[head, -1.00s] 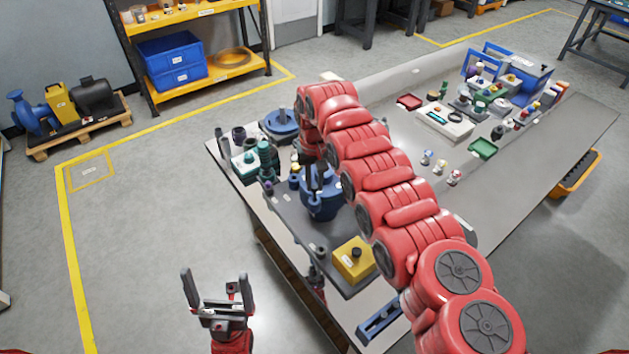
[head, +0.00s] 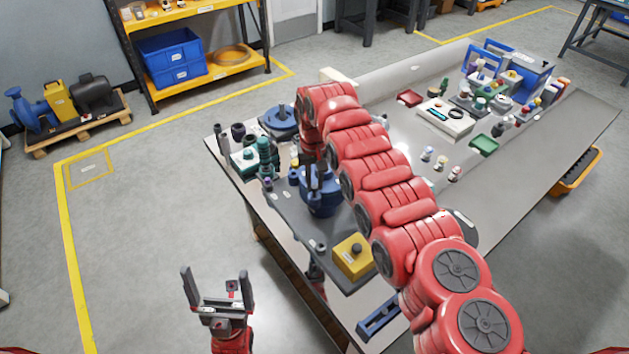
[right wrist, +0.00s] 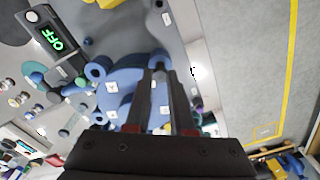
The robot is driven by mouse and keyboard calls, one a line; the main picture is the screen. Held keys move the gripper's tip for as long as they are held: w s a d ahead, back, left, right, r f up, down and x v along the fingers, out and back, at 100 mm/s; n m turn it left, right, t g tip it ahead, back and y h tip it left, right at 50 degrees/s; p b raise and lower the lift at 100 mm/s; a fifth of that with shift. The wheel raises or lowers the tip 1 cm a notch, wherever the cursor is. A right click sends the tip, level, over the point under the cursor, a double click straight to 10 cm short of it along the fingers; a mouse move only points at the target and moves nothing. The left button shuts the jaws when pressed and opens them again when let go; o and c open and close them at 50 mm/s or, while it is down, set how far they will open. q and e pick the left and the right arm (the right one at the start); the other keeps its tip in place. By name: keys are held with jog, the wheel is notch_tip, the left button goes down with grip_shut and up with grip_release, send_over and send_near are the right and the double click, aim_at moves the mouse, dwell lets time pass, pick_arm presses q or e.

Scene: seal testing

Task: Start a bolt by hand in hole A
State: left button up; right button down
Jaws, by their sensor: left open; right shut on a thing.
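The blue flanged body (head: 322,204) stands on the dark plate on the near left part of the bench. It also shows in the right wrist view (right wrist: 118,76), with several small white labels whose letters are too small to read, so I cannot tell which hole is A. My right gripper (head: 315,180) points down right above the blue body. In the right wrist view its fingers (right wrist: 159,72) are close together over the body's edge, shut on what looks like the bolt, mostly hidden between them. My left gripper (head: 216,286) is open and empty, off the bench's near left side.
A yellow box with a black button (head: 353,257) stands near the front of the plate. Green and dark parts (head: 262,155) stand to the left, and a blue round part (head: 281,121) behind. My right arm covers the bench's middle. The floor around my left gripper is clear.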

jog(key=shift+f+b, duration=0.7)
jog(key=shift+f, duration=0.2)
dwell(1.1)
jog(key=shift+s, duration=0.1)
jog(key=shift+m+p, duration=0.4)
jog(key=shift+m, duration=1.6)
jog(key=shift+f, duration=0.1)
jog(key=m, duration=0.2)
jog(key=shift+m, duration=0.3)
jog(key=shift+m+b, duration=0.3)
jog(key=shift+m, duration=0.4)
